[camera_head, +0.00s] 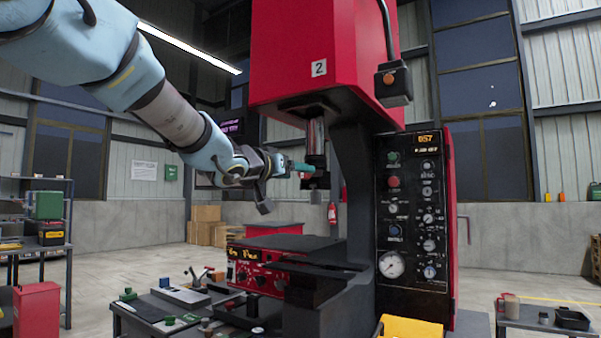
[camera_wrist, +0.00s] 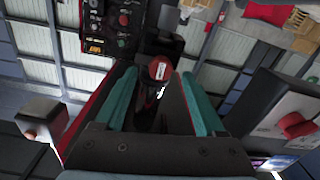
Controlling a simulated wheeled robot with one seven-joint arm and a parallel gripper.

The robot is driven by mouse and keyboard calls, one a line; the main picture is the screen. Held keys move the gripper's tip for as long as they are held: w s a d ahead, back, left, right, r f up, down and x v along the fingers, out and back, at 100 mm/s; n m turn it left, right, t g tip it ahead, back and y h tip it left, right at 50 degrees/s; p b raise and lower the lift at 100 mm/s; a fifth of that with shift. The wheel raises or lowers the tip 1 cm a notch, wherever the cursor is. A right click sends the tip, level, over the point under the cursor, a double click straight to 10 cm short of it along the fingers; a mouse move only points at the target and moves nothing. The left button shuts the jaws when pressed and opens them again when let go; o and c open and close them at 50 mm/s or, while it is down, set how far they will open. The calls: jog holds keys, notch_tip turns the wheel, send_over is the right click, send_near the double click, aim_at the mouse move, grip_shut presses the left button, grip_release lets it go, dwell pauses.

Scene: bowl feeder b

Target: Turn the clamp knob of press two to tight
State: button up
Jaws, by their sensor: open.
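Press two (camera_head: 318,68) is a tall red and black machine with a "2" plate on its head. A small red-faced clamp knob (camera_head: 305,174) shows on the dark ram under the head, right at my fingertips. In the wrist view the red round knob (camera_wrist: 158,70) with a pale mark lies ahead, in the gap between the teal fingers. My gripper (camera_wrist: 158,76) is open, with one finger to each side of the knob's line. It reaches in from the left in the head view (camera_head: 300,167). I cannot tell whether the fingers touch the knob.
The press's control panel (camera_head: 412,212) with dials and buttons stands to the right. A dark pendant box (camera_head: 393,84) hangs above it. A low bench (camera_head: 140,318) with small tools stands at the lower left. Open floor lies beyond at left.

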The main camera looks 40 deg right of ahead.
jog(key=shift+x, duration=1.45)
grip_shut()
